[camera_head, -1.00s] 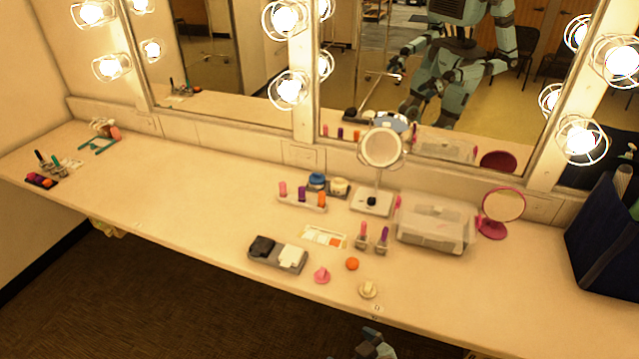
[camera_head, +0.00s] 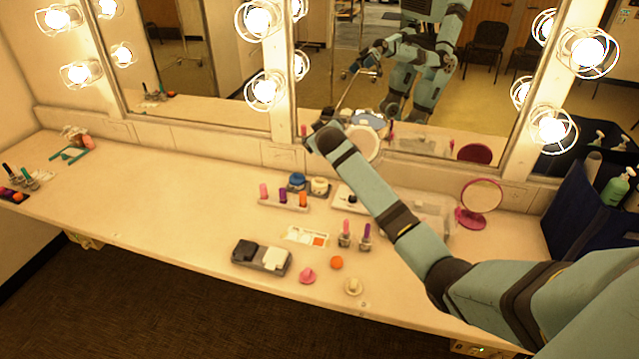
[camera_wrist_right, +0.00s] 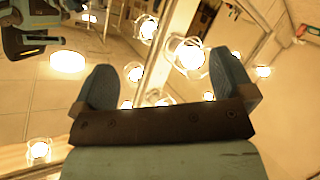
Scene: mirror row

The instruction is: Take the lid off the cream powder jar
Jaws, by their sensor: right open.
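The cream powder jar (camera_head: 319,187) stands toward the back of the counter, right beside a blue-lidded jar (camera_head: 297,181). A pale top shows on it; it is too small to tell more. My right arm reaches in from the right over the counter. Its gripper (camera_head: 316,138) is raised above and behind the jars, near the wall mirror, and is apart from them. In the right wrist view the two fingers (camera_wrist_right: 166,82) are spread wide with nothing between them. That view shows bulbs and mirror, not the jar. My left gripper is not in view.
A lipstick rack (camera_head: 284,201) stands just in front of the jars. A grey tray (camera_head: 262,258), orange ball (camera_head: 337,262) and pink mirror (camera_head: 481,196) stand around. The left counter is largely clear.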

